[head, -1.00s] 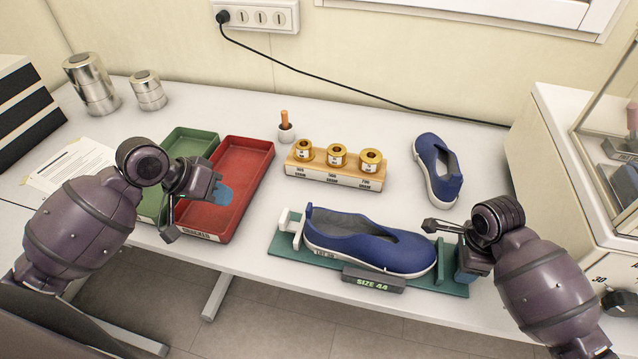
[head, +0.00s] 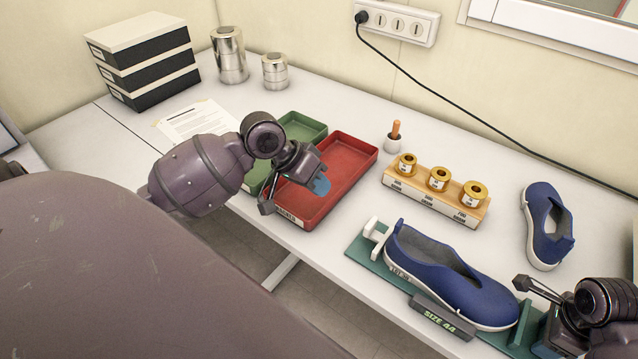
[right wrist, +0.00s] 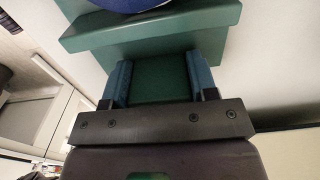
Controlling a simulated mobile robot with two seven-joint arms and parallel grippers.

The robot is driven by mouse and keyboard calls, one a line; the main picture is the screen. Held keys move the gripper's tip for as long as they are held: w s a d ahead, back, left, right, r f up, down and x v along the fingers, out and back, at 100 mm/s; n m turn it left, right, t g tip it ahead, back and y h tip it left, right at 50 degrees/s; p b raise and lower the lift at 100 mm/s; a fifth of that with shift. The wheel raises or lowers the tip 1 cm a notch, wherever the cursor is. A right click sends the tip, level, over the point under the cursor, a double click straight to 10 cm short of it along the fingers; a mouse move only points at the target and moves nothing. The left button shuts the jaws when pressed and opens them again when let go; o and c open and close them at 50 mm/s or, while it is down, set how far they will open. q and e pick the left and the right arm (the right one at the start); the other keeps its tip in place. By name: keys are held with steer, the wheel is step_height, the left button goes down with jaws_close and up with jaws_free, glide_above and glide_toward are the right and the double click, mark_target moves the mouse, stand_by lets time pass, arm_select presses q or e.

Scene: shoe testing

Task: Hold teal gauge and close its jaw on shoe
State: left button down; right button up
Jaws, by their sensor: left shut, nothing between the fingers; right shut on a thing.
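The teal gauge (head: 362,256) lies near the table's front edge, with a white stop at its left end and a "SIZE 44" plate (head: 440,318) on its near side. A blue shoe (head: 470,296) rests on it, heel by the white stop and toe close to the teal upright at the right end. My right gripper (right wrist: 161,80) is shut on a green part of the gauge's right end, between its blue pads. In the head view my right gripper is cut off at the lower right. My left gripper (head: 318,184) is shut and empty above the red tray.
A red tray (head: 352,142) and a green tray (head: 310,129) lie left of the gauge. Brass weights in a wooden block (head: 400,192) and a second blue shoe (head: 545,225) stand behind it. Steel weights (head: 230,55) and stacked boxes (head: 145,60) are at the back left.

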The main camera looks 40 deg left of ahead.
steer(key=o, duration=1.1)
steer(key=shift+r, duration=0.1)
step_height(320, 180, up, 12)
steer(key=shift+f, duration=0.1)
